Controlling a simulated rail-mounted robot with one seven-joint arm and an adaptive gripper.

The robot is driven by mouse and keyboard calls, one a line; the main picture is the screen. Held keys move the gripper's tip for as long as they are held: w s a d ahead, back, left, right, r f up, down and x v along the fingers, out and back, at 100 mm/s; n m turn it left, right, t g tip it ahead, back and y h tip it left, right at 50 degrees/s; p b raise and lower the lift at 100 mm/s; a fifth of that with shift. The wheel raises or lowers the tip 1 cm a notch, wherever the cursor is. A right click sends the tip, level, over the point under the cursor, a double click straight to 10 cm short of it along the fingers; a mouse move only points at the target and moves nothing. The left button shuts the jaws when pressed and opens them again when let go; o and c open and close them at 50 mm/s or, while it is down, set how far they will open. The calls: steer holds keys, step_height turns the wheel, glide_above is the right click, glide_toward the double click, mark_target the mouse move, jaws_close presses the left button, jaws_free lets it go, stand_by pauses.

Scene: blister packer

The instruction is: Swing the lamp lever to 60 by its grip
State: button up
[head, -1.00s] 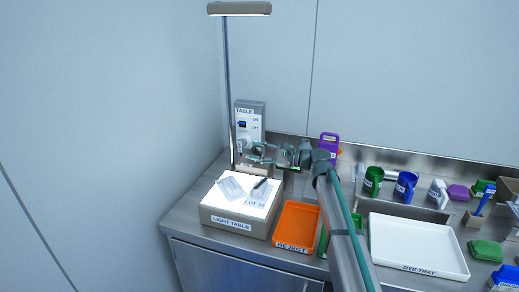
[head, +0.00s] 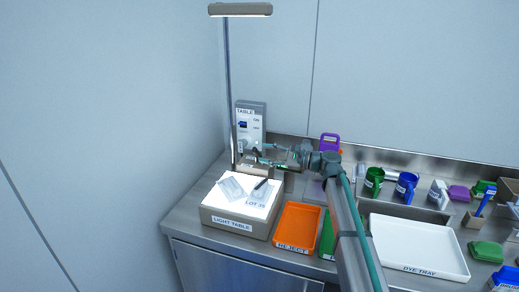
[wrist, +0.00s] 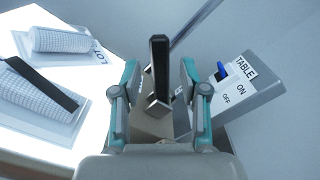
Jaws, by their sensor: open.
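The lamp lever shows in the wrist view as an upright black grip (wrist: 160,62) on a short arm above a beige base (wrist: 152,122). My gripper (wrist: 160,76) is open, with one teal-edged finger on each side of the grip. Gaps show between the grip and both fingers. In the head view my gripper (head: 264,156) is at the base of the lamp post (head: 229,95), behind the light table. The lamp head (head: 240,10) is at the top of the post. Any scale marks by the lever are not readable.
The lit light table (head: 232,225) carries blister packs and a black pen-like item. The TABLE switch box (head: 250,117) stands close behind my gripper. An orange reject tray (head: 297,229) and a white dye tray (head: 418,247) lie to the right.

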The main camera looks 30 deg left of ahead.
steer(key=shift+w+d+p, duration=0.15)
steer(key=shift+w+d, duration=0.05)
steer(key=shift+d, duration=1.25)
steer(key=shift+w+d+p, duration=0.15)
steer(key=shift+w+d, duration=0.05)
steer(key=shift+d, duration=1.25)
